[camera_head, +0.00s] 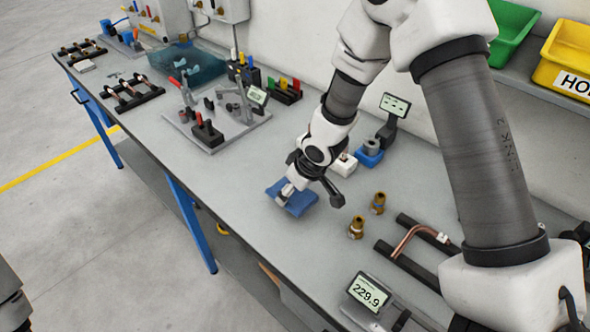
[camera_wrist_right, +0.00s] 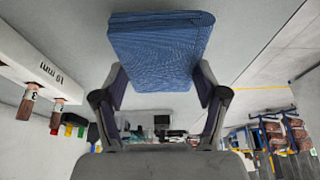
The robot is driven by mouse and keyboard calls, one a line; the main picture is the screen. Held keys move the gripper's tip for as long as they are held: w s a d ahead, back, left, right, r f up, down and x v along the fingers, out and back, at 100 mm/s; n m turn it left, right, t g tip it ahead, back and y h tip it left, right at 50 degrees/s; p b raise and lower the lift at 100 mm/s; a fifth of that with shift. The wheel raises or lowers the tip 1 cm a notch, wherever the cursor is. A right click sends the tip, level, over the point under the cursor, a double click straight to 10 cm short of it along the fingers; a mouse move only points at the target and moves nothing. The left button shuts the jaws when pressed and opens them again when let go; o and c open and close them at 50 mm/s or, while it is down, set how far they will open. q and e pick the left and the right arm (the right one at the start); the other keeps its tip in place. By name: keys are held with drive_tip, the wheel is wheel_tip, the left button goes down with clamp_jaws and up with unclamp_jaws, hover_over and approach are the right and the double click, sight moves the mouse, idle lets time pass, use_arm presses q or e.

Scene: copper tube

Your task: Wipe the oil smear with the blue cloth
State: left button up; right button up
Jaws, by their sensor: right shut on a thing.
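The blue cloth (camera_head: 299,204) is a folded pad at the bench top, near the front edge in the middle of the head view. My right gripper (camera_head: 286,190) reaches down over it and is shut on it. In the right wrist view the cloth (camera_wrist_right: 158,48) sits between the two fingers of the right gripper (camera_wrist_right: 160,80). I cannot make out an oil smear in either view; the cloth and gripper may hide it. My left gripper is not in view.
Two brass fittings (camera_head: 356,228) stand right of the cloth, near a bent copper tube (camera_head: 408,240) on dark bars. A scale display (camera_head: 368,293) is at the front right. A grey fixture plate (camera_head: 213,130) lies to the left. The bench between plate and cloth is clear.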

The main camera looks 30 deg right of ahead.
drive_tip(key=shift+r+p, duration=0.35)
drive_tip(key=shift+r, duration=0.35)
wheel_tip(320, 180, up, 2)
drive_tip(key=shift+s+d+r+p, duration=0.1)
drive_tip(key=shift+r+p, duration=0.1)
drive_tip(key=shift+p, duration=0.9)
drive_tip(key=shift+r+p, duration=0.45)
